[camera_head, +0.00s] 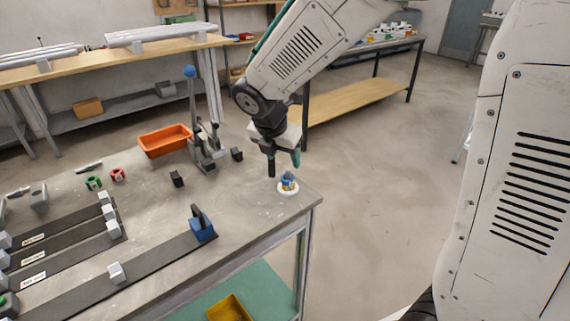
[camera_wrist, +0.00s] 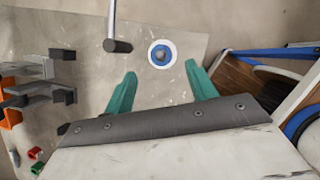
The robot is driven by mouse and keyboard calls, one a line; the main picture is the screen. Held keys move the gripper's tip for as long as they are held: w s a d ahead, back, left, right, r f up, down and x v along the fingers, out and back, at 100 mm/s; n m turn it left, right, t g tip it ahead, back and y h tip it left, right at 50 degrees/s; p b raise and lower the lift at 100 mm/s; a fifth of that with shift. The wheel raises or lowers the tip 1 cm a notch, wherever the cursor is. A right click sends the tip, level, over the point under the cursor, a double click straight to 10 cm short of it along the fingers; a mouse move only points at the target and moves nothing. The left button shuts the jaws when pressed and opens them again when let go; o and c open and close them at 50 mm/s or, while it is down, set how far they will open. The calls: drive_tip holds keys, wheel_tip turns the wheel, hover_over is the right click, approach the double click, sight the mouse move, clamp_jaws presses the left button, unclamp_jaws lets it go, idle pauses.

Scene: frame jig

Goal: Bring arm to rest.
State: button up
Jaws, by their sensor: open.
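My gripper (camera_head: 284,164) hangs from the arm over the right corner of the grey table (camera_head: 258,222), fingers pointing down. In the wrist view its two green fingers (camera_wrist: 160,76) stand apart with nothing between them.
A lever clamp (camera_head: 204,146) with a blue knob and an orange bin (camera_head: 165,140) stand at the table's back. Black rails with a blue stop block (camera_head: 202,226) lie at front left. A wooden-topped bench (camera_head: 350,108) stands behind. Open floor (camera_head: 385,200) lies right of the table.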

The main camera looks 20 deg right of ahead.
drive_tip(key=shift+v, duration=1.15)
drive_tip(key=s+d+r+m+y, duration=0.1)
drive_tip(key=s+d+r+m, duration=0.2)
drive_tip(key=s+m, duration=1)
drive_tip(key=s+d+r+m+g+y, duration=0.1)
drive_tip(key=s+d+r+m+y, duration=0.1)
drive_tip(key=s+m, duration=1.1)
drive_tip(key=shift+s+d+r, duration=0.6)
drive_tip(key=shift+s+r, duration=0.15)
drive_tip(key=shift+s, duration=0.05)
drive_tip(key=shift+c, duration=0.4)
